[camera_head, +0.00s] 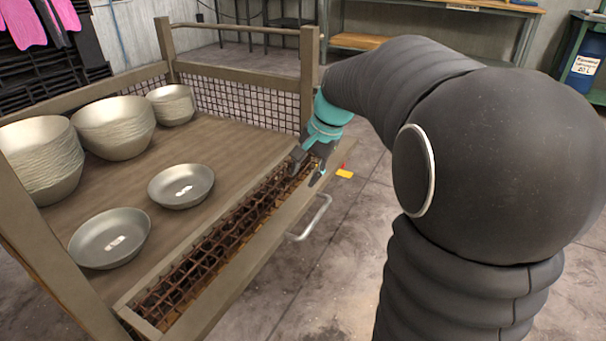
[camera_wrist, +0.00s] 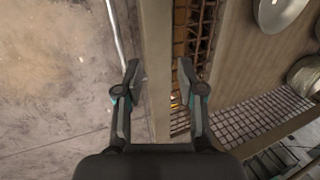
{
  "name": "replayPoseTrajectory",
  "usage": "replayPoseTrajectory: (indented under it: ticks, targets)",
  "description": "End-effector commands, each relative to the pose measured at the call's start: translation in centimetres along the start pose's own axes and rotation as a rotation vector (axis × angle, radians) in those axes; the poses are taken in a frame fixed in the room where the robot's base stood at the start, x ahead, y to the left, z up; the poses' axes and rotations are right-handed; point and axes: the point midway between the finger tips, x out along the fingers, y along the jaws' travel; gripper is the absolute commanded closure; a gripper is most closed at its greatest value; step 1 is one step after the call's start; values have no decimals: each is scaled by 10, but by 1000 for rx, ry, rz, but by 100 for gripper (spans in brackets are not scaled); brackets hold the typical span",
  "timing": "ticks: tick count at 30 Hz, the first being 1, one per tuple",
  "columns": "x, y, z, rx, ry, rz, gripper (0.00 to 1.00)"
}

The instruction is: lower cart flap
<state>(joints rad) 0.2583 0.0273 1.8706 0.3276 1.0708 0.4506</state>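The cart flap (camera_head: 232,262) is a tan frame with rusty mesh along the near side of the cart, with a metal handle (camera_head: 312,220) on its outer side. Its exact angle is hard to tell. My gripper (camera_head: 308,170) is at the far end of the flap, near the corner post. In the wrist view, the fingers of my gripper (camera_wrist: 158,72) are apart, one on each side of the flap's top rail (camera_wrist: 156,50). Gaps show between fingers and rail; contact cannot be told.
On the cart deck (camera_head: 215,145) stand several stacks of metal bowls (camera_head: 112,127) and two single bowls (camera_head: 181,186) (camera_head: 110,238). A corner post (camera_head: 309,75) rises close to my gripper. Concrete floor (camera_head: 345,270) outside the flap is clear. A yellow tag (camera_head: 344,173) shows beside the gripper.

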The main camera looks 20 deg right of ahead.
Motion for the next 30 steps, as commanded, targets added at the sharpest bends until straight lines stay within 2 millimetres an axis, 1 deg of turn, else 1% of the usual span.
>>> replayPoseTrajectory:
  ticks: [1, 9, 15, 18, 21, 30]
  targets:
    - [-10, -1, 0, -1, 4, -2, 61]
    - [-63, -1, -1, -2, 5, -2, 61]
    - [-92, -1, -1, -1, 3, -1, 61]
    - [-101, -1, -1, -1, 3, -2, 61]
    - [-105, -1, 0, -2, 1, -1, 61]
    - [-106, -1, 0, -2, 1, -1, 61]
